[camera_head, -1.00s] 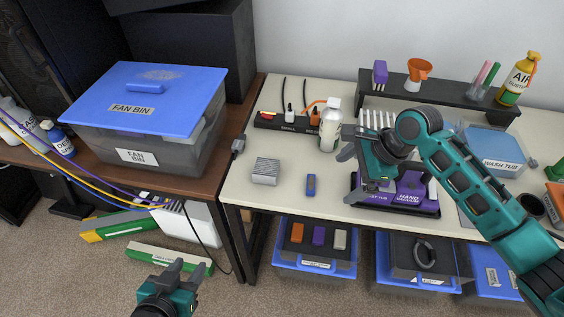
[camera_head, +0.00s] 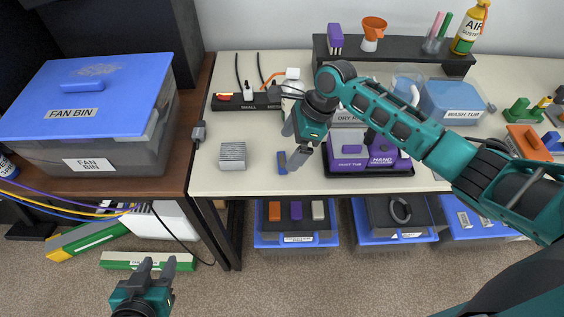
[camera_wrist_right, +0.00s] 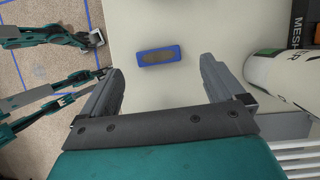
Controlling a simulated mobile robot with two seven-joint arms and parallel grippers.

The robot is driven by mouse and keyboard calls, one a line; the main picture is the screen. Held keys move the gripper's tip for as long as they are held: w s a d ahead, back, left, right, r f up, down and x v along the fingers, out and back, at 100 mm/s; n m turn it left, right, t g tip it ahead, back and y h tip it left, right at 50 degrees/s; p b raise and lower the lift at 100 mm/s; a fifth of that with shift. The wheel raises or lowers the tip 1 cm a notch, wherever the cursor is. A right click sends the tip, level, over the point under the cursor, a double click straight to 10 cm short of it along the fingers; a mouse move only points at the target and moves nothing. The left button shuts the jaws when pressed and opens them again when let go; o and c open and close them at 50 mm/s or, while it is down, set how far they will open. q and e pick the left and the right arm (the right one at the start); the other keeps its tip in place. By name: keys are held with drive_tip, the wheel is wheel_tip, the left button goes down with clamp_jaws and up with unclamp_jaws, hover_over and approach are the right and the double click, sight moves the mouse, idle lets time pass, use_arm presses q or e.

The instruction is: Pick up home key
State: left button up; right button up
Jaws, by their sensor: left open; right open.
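A small blue block with a brownish top, possibly the home key, lies on the pale table; its label cannot be read. It shows in the head view (camera_head: 282,162), partly covered by my right gripper (camera_head: 294,144). In the right wrist view the blue block (camera_wrist_right: 148,59) lies crosswise between and just beyond the fingertips of my right gripper (camera_wrist_right: 158,68). That gripper is open and empty, above the table. My left gripper (camera_head: 157,268) is open and empty, low over the carpet in front of the desks.
A grey ribbed block (camera_head: 232,156) sits left of the blue block. A purple vacuum set in a black tray (camera_head: 370,172) stands to the right. A white bottle (camera_wrist_right: 285,78) is close to the right finger. A power strip (camera_head: 245,102) lies behind. The table's front edge is near.

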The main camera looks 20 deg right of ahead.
sight(283, 161)
drive_tip(key=x, duration=0.4)
drive_tip(key=shift+s+d+f+b, duration=0.1)
drive_tip(key=shift+s+f+b, duration=0.05)
drive_tip(key=shift+b, duration=0.25)
drive_tip(key=shift+c, duration=0.4)
drive_tip(key=c, duration=1)
